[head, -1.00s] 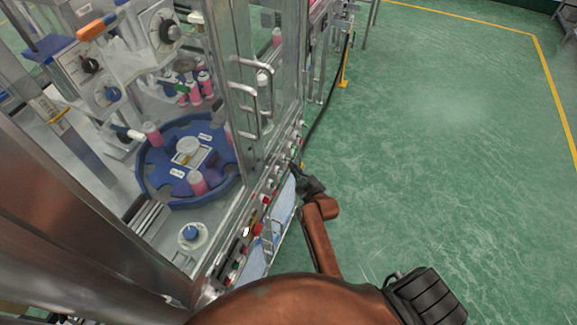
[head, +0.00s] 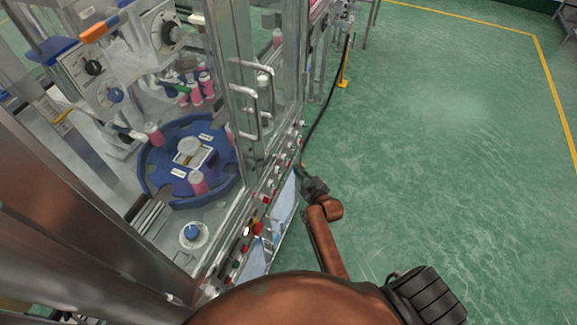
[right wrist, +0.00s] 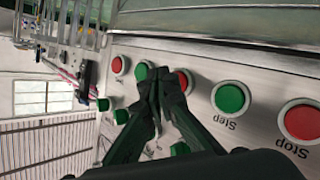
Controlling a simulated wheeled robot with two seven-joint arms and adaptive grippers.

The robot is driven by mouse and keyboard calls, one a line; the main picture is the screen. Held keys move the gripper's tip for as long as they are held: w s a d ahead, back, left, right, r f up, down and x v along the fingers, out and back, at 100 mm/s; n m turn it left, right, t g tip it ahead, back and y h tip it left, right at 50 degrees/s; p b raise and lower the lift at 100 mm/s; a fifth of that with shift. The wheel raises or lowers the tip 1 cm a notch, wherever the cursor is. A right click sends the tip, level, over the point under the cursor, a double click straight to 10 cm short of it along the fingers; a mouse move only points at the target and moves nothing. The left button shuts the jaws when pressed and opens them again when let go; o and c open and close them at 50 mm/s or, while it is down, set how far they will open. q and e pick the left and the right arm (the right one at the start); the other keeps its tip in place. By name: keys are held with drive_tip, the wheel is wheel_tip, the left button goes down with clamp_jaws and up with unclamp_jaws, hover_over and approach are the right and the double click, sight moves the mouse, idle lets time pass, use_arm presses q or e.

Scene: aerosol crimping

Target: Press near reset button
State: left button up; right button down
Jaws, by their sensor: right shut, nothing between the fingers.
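The button panel of the crimping machine runs along its lower front in the head view (head: 262,200). In the right wrist view it shows a red button labelled Stop (right wrist: 300,121), a green button labelled Step (right wrist: 230,98), and more red and green buttons to their left. No reset label is readable, so I cannot tell which is the near reset button. My right gripper (head: 303,173) is shut and empty at the panel. In the right wrist view its fingertips (right wrist: 157,76) overlap the panel between a green button (right wrist: 142,70) and a red button (right wrist: 183,80); contact is unclear.
Glass doors with metal handles (head: 266,98) stand above the panel. Behind the glass is a blue rotary table (head: 160,180) with pink bottles. A black cable (head: 325,108) hangs by a yellow post (head: 345,68). The green floor (head: 450,130) to the right is open.

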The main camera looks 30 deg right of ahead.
drive_tip(key=shift+s+d+p, duration=0.8)
drive_tip(key=shift+s+d, duration=0.8)
drive_tip(key=shift+s, duration=0.3)
drive_tip(key=s+a+f+m+g, duration=0.1)
drive_tip(key=s+f+g, duration=0.2)
drive_tip(key=s+f, duration=0.7)
drive_tip(key=s+a+f+g, duration=0.2)
drive_tip(key=s+f, duration=0.3)
drive_tip(key=f, duration=0.8)
drive_tip(key=s+a+f+m+g, duration=0.1)
drive_tip(key=s+f+g, duration=0.2)
drive_tip(key=s+f, duration=0.7)
drive_tip(key=s+f+g, duration=0.2)
drive_tip(key=s+f, duration=0.3)
drive_tip(key=s, duration=0.5)
drive_tip(key=s+a+f+m+g, duration=0.1)
drive_tip(key=s+f, duration=0.4)
drive_tip(key=s, duration=0.6)
drive_tip(key=s+f+g, duration=0.2)
drive_tip(key=s+f, duration=0.3)
drive_tip(key=s, duration=0.6)
drive_tip(key=shift+s+a+f+m+g+y, duration=0.15)
drive_tip(key=shift+m+g+y, duration=0.15)
drive_tip(key=shift+g, duration=0.1)
